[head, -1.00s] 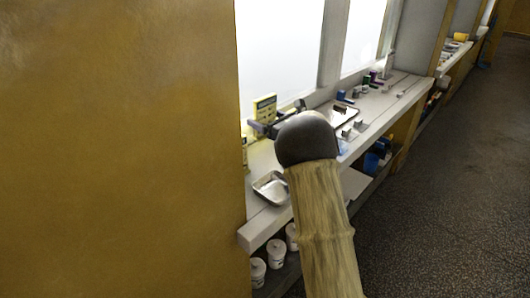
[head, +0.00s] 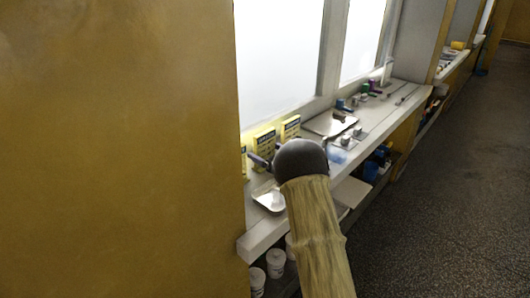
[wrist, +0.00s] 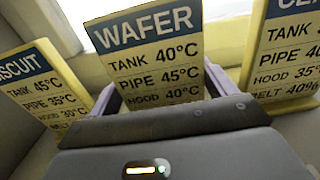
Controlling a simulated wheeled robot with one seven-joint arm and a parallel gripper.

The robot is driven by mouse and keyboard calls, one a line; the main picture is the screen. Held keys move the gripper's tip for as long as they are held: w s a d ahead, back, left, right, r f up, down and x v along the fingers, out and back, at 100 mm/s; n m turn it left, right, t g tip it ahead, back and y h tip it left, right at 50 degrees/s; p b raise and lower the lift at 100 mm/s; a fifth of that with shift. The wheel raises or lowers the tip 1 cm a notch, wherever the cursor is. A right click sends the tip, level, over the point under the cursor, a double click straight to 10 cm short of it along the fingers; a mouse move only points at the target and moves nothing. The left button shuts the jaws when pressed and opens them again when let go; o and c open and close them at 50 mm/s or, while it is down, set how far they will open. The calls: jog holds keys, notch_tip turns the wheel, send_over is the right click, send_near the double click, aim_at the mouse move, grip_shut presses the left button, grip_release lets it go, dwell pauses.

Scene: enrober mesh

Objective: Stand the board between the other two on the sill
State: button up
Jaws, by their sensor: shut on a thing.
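The WAFER board (wrist: 150,60), yellow with a blue header, stands nearly upright between my gripper's two fingers (wrist: 160,90). In the wrist view the BISCUIT board (wrist: 42,92) is to its left, and a board whose header begins "CL" (wrist: 285,60) is to its right, with gaps between them. In the head view the middle board (head: 264,145) and the right one (head: 290,127) show along the window, and the left one (head: 243,162) is partly hidden by the wall. My gripper is shut on the WAFER board. Its lower edge is hidden, so I cannot tell whether it touches the sill (head: 262,232).
A metal tray (head: 268,203) lies on the sill in front of the boards. A flat pale tray (head: 330,124) and several small items lie farther along. The yellow wall (head: 120,150) closes off the left. White tubs (head: 275,262) stand on the shelf below.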

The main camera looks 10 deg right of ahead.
jog(key=o, duration=1)
jog(key=b+v, duration=0.1)
jog(key=v, duration=1.1)
